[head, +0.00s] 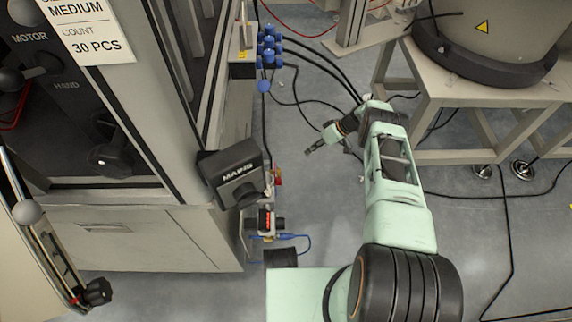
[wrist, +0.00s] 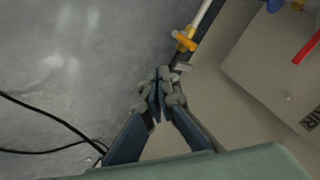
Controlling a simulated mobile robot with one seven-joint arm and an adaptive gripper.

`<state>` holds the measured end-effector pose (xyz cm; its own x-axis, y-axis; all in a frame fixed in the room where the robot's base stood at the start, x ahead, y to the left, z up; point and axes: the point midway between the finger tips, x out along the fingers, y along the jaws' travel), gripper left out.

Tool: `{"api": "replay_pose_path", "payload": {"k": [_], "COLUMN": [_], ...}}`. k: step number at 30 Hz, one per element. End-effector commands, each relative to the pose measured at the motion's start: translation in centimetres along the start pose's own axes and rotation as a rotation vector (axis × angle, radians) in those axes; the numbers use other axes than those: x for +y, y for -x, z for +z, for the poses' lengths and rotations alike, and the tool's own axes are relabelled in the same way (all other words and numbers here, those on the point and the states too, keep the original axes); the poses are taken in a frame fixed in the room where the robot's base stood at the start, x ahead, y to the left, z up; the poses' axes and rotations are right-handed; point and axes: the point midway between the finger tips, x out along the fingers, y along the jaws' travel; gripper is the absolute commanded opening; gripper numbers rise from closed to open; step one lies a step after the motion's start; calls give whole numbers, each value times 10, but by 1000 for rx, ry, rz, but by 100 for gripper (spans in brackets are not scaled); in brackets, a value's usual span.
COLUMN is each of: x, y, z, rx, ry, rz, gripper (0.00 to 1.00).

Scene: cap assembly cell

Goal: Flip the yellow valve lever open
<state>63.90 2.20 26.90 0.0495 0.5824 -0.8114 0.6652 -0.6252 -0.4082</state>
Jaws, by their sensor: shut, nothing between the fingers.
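The yellow valve lever (wrist: 184,41) shows in the wrist view on a pale pipe (wrist: 200,18), just beyond my fingertips. My gripper (wrist: 161,78) is shut and empty, its fingers together. A small gap seems to lie between the fingertips and the valve; I cannot tell the exact depth. In the head view my gripper (head: 312,149) hangs over the floor, to the right of the MAINS box. The yellow lever cannot be made out clearly in the head view.
A red handle (wrist: 306,47) with a blue part (wrist: 300,3) stands at the right of the wrist view. A pale stand (head: 450,117) is on the right. Black cables cross the floor.

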Motion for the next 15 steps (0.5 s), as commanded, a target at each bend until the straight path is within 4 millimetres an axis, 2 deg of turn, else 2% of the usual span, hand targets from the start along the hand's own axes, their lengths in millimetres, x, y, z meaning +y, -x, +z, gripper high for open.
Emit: {"api": "replay_pose_path", "payload": {"k": [15], "x": [-2], "y": [-7], "z": [5], "rx": [15], "ry": [-9], "rz": [-17], "gripper": [0]}}
